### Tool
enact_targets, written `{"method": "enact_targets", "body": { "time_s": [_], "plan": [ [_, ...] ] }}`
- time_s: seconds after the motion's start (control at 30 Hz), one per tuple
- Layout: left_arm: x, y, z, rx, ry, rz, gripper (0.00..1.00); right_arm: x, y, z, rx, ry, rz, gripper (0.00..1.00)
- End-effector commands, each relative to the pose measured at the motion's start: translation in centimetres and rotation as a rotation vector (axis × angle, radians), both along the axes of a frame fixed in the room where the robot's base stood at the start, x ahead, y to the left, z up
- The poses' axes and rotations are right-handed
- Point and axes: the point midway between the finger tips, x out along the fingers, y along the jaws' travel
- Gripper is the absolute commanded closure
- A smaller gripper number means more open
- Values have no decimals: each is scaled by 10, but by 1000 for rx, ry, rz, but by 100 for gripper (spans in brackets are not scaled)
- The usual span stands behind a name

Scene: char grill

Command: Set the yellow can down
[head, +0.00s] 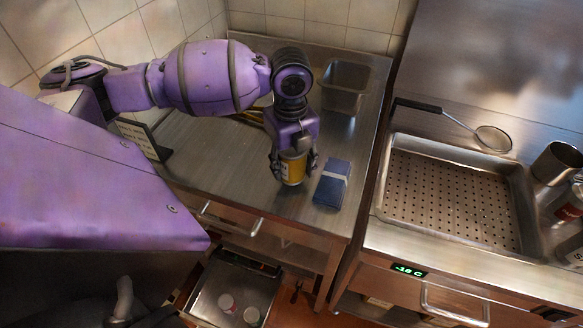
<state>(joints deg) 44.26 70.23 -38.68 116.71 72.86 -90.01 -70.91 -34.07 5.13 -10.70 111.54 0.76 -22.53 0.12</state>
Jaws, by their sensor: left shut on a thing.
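The yellow can (292,170) is a small cylinder with a yellow body, held upright between the fingers of my left gripper (293,163). The gripper comes down over the can from above and is shut on it. The can is over the front part of the steel counter (222,161). I cannot tell whether its base touches the counter. My right gripper is not in view.
A blue box with a pale band (331,184) lies just right of the can. A deep steel pan (345,87) stands behind. To the right are a perforated tray (447,198), a strainer (492,138) and a metal cup (556,163). An open drawer (205,300) sits below. Bare counter lies left of the can.

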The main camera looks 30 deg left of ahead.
Motion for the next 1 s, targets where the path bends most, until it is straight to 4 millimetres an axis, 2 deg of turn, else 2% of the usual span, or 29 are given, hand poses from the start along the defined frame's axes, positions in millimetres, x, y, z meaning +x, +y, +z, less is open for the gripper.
{"method": "enact_targets", "body": {
  "time_s": [0.03,0.1,0.5,0.53,0.67,1.0],
  "plan": [
    [-1,-1,-10,-2,3,-1,91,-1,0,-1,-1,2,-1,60],
    [-1,-1,-17,-2,1,-1,91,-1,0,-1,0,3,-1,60],
    [-1,-1,-22,0,-1,-1,91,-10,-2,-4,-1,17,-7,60],
    [-1,0,-23,1,-1,-1,52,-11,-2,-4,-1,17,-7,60],
    [-1,-1,-22,1,-1,-1,35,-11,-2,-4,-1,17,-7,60],
    [-1,-1,-21,0,-1,-1,35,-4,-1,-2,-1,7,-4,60]
  ]
}}
